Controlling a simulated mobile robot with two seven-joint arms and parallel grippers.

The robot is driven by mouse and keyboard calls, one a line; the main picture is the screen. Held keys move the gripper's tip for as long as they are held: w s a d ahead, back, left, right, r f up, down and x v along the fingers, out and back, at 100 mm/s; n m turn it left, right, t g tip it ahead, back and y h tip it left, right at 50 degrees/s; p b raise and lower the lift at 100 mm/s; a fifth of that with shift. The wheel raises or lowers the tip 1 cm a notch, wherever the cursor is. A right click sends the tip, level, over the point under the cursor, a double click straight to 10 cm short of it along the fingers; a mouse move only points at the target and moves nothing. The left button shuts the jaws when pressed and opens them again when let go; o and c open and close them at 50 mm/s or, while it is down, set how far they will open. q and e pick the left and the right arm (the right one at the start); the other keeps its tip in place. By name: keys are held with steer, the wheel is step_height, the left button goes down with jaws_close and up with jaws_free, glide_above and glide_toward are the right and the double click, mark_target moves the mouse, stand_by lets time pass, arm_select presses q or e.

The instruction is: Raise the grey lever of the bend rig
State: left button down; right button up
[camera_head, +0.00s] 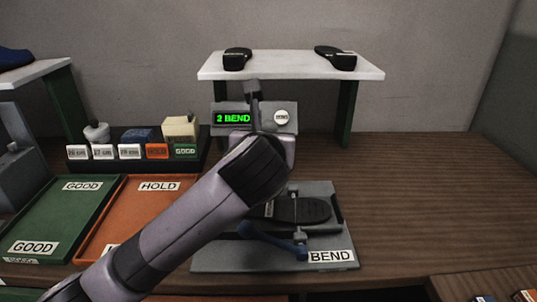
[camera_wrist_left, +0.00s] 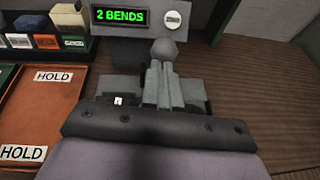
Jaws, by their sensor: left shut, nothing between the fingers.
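The bend rig (camera_head: 340,240) lies on the bench, a grey plate labelled BEND with a black sole (camera_head: 305,210) on it and a blue handle (camera_head: 275,237) in front. A grey upright piece (camera_head: 252,88), which looks like the lever's top, rises before the green display (camera_head: 233,118). In the left wrist view a round grey knob (camera_wrist_left: 163,50) sits at the tips of my left gripper (camera_wrist_left: 163,68). The fingers are shut with nothing between them; I cannot tell whether they touch the knob. My left arm hides the lever's lower part in the head view.
A green tray (camera_head: 88,205) and an orange tray (camera_head: 110,220) lie left, with a labelled rack (camera_head: 135,165) behind. A white shelf (camera_head: 290,66) carrying two black shoe parts stands behind the rig. The display reads 2 BENDS. The bench right of the rig is clear.

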mark_target(264, 124)
arm_select(q)
steer(key=w+r, duration=0.1)
steer(key=w, duration=0.1)
steer(key=w+r, duration=0.1)
steer(key=w, duration=0.1)
steer(key=shift+r, duration=0.4)
steer(key=shift+w+a+r, duration=0.1)
steer(key=shift+w+r, duration=0.05)
steer(key=shift+r, duration=0.2)
steer(key=shift+r, duration=0.1)
